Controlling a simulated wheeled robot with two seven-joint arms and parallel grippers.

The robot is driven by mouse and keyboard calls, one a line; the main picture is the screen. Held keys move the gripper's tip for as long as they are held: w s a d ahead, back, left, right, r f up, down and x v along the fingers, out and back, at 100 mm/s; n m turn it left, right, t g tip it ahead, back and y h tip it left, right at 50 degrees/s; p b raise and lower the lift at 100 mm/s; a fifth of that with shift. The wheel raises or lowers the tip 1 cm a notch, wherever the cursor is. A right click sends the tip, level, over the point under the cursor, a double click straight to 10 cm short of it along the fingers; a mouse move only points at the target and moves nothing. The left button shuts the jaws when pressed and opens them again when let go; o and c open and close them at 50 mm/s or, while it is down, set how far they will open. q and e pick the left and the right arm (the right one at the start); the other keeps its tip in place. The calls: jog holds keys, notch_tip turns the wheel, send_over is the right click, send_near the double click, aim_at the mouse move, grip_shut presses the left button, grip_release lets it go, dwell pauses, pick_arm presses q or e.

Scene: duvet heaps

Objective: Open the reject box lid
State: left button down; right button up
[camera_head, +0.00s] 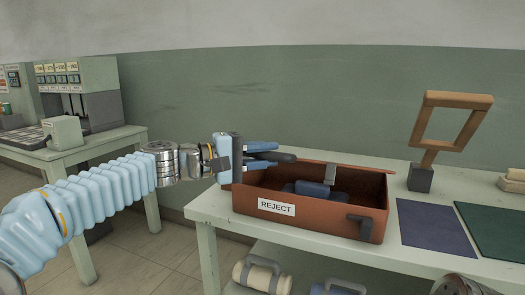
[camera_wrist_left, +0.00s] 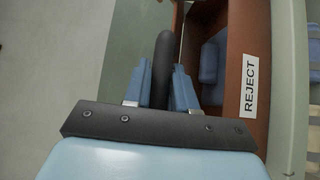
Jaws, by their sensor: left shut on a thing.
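The reddish-brown reject box (camera_head: 310,224) stands on the pale green table, with a white REJECT label on its front. Its top is uncovered and I see inside, where a blue object (camera_head: 308,188) lies; it also shows in the left wrist view (camera_wrist_left: 209,62). My left gripper (camera_head: 268,152) is at the box's back left corner, with its blue fingers shut on a dark rounded handle (camera_wrist_left: 161,70). The handle's tip (camera_head: 287,157) sticks out past the fingers in the head view. I cannot clearly make out the lid panel.
A wooden frame on a dark block (camera_head: 420,178) stands right of the box. A dark blue mat (camera_head: 435,228) and a green mat (camera_head: 495,230) lie at the right. Handled rolls (camera_head: 258,275) lie on the lower shelf. Another table with machines (camera_head: 82,92) stands at the left.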

pick_arm(q)
jog(key=w+d+r+y+p, duration=0.1)
jog(key=w+r+p, duration=0.2)
jog(key=r, duration=0.2)
jog(key=shift+r+n, duration=0.35)
jog(key=shift+n, duration=0.05)
pick_arm(e)
jog(key=shift+r, duration=2.2)
pick_arm(q)
jog(key=c, duration=1.3)
grip_release()
jog(key=b+v, duration=0.1)
jog(key=v, duration=1.3)
jog(key=shift+w+g+b, duration=0.2)
jog(key=shift+g+b, duration=0.1)
jog(key=shift+b, duration=0.05)
pick_arm(e)
notch_tip(320, 180, down, 2)
